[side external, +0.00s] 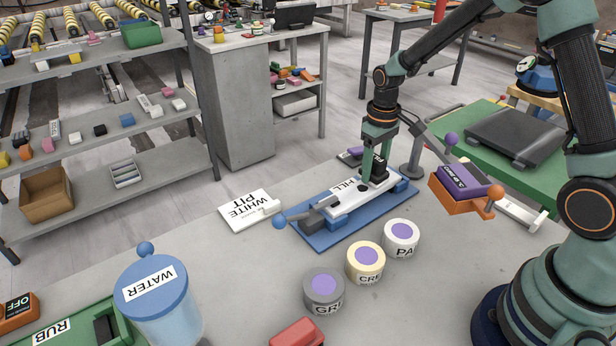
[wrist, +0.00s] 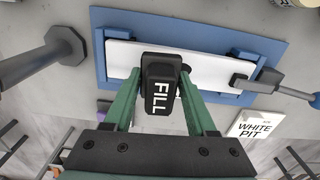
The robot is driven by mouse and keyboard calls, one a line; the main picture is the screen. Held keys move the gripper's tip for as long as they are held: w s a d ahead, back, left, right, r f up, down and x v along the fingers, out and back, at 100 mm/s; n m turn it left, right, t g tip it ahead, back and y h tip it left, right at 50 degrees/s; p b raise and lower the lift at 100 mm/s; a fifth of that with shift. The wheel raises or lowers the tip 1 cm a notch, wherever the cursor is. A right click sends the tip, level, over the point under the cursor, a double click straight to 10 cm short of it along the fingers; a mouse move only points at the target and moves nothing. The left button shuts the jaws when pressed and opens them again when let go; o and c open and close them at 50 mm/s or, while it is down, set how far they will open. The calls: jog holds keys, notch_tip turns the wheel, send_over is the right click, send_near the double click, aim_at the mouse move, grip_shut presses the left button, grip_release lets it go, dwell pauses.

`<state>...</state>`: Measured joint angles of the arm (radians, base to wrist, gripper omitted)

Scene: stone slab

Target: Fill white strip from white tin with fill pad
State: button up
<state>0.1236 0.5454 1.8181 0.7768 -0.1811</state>
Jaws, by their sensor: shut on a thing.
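My gripper (side external: 378,150) is shut on the black fill pad (wrist: 161,68), lettered FILL in the wrist view. The pad is over the white strip (side external: 340,205), near its far right end in the side view; I cannot tell whether it touches. The strip lies on a blue board (side external: 322,233) between blue end blocks, and it also shows in the wrist view (wrist: 212,73). A white tin (side external: 401,241), its label starting PA, stands in front of the board with a purple disc on top. My fingers flank the pad in the wrist view (wrist: 160,88).
A cream tin (side external: 365,267) and grey tin (side external: 323,294) stand left of the white one. A WHITE PIT card (side external: 248,211) lies left of the board. A blue WATER jar (side external: 160,300) stands at front left. A purple block (side external: 459,184) sits in an orange holder at right.

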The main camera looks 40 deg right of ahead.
aim_at(376, 158)
jog(key=shift+f, duration=0.55)
jog(key=shift+a, duration=3.25)
jog(key=shift+d+f, duration=0.2)
jog(key=shift+d, duration=1.6)
jog(key=shift+s+d+r, duration=0.1)
jog(key=shift+d, duration=1.4)
jog(key=shift+r, duration=3.1)
